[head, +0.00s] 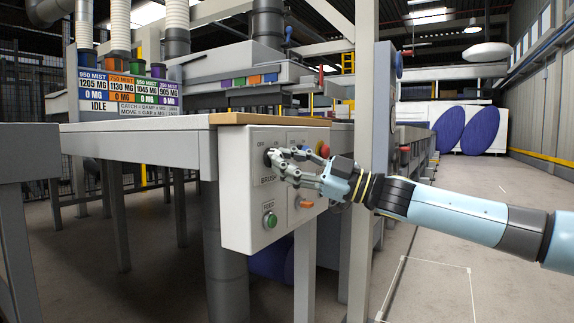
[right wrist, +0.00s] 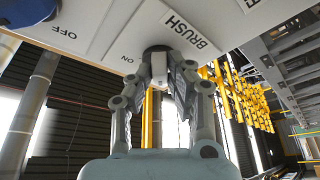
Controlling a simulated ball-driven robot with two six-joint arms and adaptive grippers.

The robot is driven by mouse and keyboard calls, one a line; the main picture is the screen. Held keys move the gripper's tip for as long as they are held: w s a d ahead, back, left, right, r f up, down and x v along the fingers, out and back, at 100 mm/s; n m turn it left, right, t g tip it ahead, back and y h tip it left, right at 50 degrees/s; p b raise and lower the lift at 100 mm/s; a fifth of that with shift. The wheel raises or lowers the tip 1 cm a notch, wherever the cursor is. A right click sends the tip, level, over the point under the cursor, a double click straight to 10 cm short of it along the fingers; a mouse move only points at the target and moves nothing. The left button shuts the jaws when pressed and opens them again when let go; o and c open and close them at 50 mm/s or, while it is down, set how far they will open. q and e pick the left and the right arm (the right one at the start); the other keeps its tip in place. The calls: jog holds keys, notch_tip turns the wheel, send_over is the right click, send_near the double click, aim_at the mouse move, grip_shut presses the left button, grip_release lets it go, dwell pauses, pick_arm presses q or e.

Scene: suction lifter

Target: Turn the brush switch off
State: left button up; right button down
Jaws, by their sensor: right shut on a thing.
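A pale control panel (head: 240,195) hangs under the edge of a table. The brush switch, a dark round knob (right wrist: 157,50), sits on it beside the BRUSH label, with OFF and ON marked around it. My right gripper (head: 271,157) is at this knob, its fingers pointing left in the head view. In the right wrist view, the gripper (right wrist: 162,68) is shut with its fingertips on both sides of the knob's light middle part. The fingers mostly hide the knob in the head view, so I cannot tell its turn angle clearly. My left gripper is not in view.
Below on the panel are a green FEED button (head: 270,219) and an orange switch (head: 306,203). A red button (head: 322,150) is close to my gripper at the panel's right. A grey post (head: 362,180) stands behind my right wrist. The floor at right is open.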

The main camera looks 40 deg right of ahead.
jog(key=shift+n, duration=0.5)
jog(key=c, duration=1.3)
grip_release()
jog(key=shift+v, duration=3.75)
jog(key=shift+d+r, duration=0.1)
